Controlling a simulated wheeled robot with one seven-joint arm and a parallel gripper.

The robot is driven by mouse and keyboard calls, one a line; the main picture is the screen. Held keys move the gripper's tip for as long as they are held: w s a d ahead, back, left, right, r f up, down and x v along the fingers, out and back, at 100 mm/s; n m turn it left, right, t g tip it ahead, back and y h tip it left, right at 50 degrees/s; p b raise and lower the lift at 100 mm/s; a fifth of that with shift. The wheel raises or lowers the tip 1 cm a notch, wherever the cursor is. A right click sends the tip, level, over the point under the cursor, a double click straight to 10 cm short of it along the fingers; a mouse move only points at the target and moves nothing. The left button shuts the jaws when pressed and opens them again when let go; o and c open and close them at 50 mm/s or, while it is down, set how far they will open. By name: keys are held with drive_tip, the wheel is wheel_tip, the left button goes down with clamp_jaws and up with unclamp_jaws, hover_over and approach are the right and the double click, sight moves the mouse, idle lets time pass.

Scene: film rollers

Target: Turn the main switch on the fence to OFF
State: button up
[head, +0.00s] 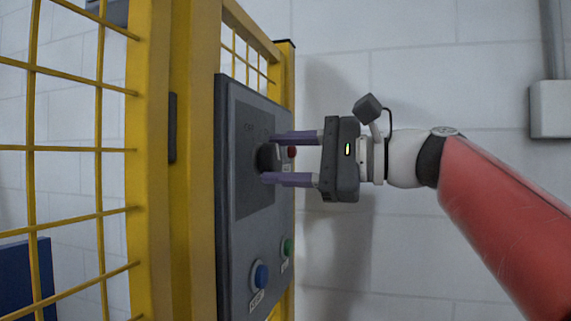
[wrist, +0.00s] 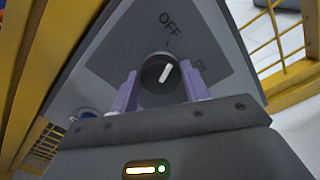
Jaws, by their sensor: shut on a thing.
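The main switch is a dark round knob (head: 265,158) on the grey control panel (head: 228,240) fixed to the yellow fence. My gripper (head: 270,159) reaches it from the right, its two purple fingers above and below the knob, shut on it. In the wrist view the knob (wrist: 153,70) sits between the fingers of my gripper (wrist: 158,84). Its white pointer mark slants up and right, between the OFF label (wrist: 169,21) at the top and the ON label (wrist: 200,65) at the right. The finger contact itself is partly hidden.
A red button (head: 292,152) sits just behind the fingers on the panel. A blue button (head: 260,275) and a green button (head: 287,247) are lower down. Yellow fence posts (head: 192,180) stand to the left. A grey wall box (head: 550,108) is at the far right.

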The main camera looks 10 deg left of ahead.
drive_tip(key=shift+f+n+b, duration=0.1)
drive_tip(key=shift+n+b, duration=0.25)
drive_tip(key=shift+n, duration=0.75)
drive_tip(key=o, duration=1)
drive_tip(key=d, duration=0.8)
drive_tip(key=shift+s, duration=0.35)
drive_tip(key=shift+a, duration=0.1)
